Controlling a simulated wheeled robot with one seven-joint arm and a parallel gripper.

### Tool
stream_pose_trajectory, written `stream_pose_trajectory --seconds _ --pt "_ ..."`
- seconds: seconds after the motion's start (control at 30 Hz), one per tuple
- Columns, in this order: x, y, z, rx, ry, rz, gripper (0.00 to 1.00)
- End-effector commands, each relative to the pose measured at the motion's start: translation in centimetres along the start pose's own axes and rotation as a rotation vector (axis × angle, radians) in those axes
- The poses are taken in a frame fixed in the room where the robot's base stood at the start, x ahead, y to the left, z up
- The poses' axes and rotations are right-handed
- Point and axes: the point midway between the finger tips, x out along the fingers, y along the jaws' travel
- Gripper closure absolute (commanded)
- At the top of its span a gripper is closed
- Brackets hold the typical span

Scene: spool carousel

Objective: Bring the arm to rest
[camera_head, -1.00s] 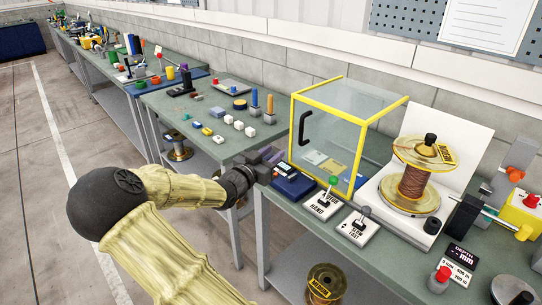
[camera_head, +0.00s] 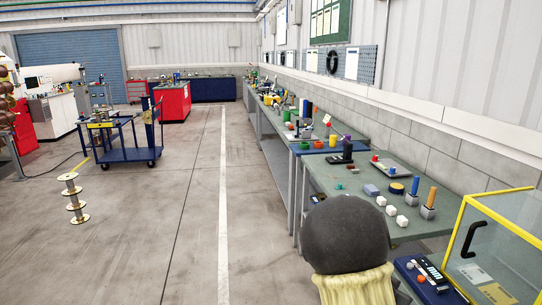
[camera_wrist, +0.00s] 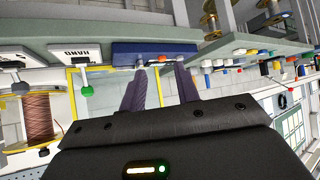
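My gripper (camera_wrist: 161,72) shows in the wrist view, which is upside down. Its two dark fingers stand apart with a gap between them and nothing held. Beyond the fingertips is a blue device (camera_wrist: 155,48) on the bench; I cannot tell how near it is. In the head view my arm appears only as a dark round joint and a pale yellow sleeve at the bottom; it hides my gripper there. The blue device (camera_head: 428,280) lies partly in view to the right of my arm, beside the yellow-framed clear box (camera_head: 452,235).
Green benches (camera_head: 395,175) run along the right wall with small blocks and pegs on them. Open floor (camera_head: 180,210) lies to the left. A blue cart (camera_head: 130,155) and a stack of spools (camera_head: 72,198) stand there. The wrist view shows a copper-wound spool (camera_wrist: 42,115).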

Motion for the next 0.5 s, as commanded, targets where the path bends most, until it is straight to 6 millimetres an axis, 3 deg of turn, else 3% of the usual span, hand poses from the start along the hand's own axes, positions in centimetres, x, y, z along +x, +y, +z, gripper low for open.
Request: stream_pose_trajectory --seconds 0.23,0.37,0.5 --pt "-8.6 -2.6 7.0 -0.218 -0.372 -0.295 0.68" --pt "-14.2 -2.0 9.7 -0.396 -0.497 -0.411 0.68" --pt "-19.0 0.1 11.7 -0.604 -0.572 -0.471 0.68"
